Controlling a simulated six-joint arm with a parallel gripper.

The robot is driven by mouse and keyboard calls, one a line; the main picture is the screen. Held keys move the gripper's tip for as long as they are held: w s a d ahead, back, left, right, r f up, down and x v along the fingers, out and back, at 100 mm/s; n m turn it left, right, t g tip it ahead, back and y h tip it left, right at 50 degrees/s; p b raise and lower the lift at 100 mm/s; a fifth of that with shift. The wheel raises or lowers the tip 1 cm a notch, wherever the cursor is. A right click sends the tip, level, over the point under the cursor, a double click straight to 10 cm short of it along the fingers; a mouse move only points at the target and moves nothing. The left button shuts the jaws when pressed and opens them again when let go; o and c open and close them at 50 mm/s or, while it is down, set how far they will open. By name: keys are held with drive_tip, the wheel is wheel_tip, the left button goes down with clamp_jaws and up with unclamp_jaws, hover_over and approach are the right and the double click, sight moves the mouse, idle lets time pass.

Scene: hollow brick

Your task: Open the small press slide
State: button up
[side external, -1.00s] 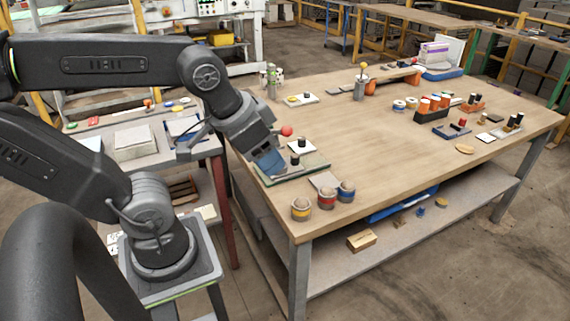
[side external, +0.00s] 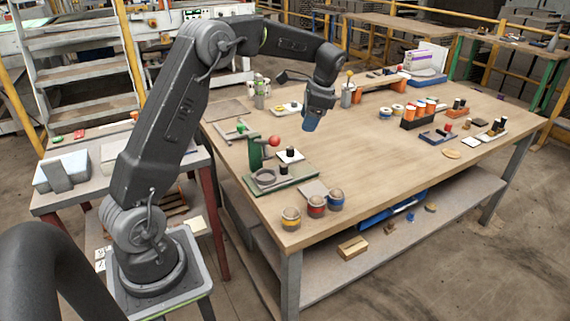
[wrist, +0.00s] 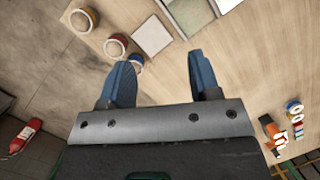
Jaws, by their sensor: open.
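The small press is a green post (side external: 255,152) with a red ball knob (side external: 274,141). It stands on a flat green base plate (side external: 297,172) at the near left of the table. A grey ring (side external: 265,178) and a dark cylinder lie on the base, and a white block with a black knob (side external: 289,154) is beside the post. I cannot tell which part is the slide. My gripper (side external: 310,124) hangs above the table, right of and behind the press, apart from it. In the wrist view my gripper (wrist: 160,68) is open with nothing between its blue fingers.
An orange-spool rack (side external: 420,118) and small trays are at the right. The middle of the wooden table (side external: 375,160) is clear.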

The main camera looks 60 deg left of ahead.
sight(284, 164)
drive_tip(key=shift+m+g, duration=0.5)
drive_tip(key=shift+g, duration=0.2)
drive_tip(key=s+a+f, duration=0.1)
drive_tip(key=a+f, duration=0.1)
drive_tip(key=f, duration=0.4)
drive_tip(key=a+f, duration=0.3)
drive_tip(key=f, duration=0.4)
drive_tip(key=s+a+f, duration=0.1)
drive_tip(key=a+f, duration=0.2)
drive_tip(key=f, duration=0.3)
drive_tip(key=shift+s+a+f, duration=0.15)
drive_tip(key=shift+s+a, duration=0.05)
drive_tip(key=shift+s, duration=0.15)
clamp_jaws()
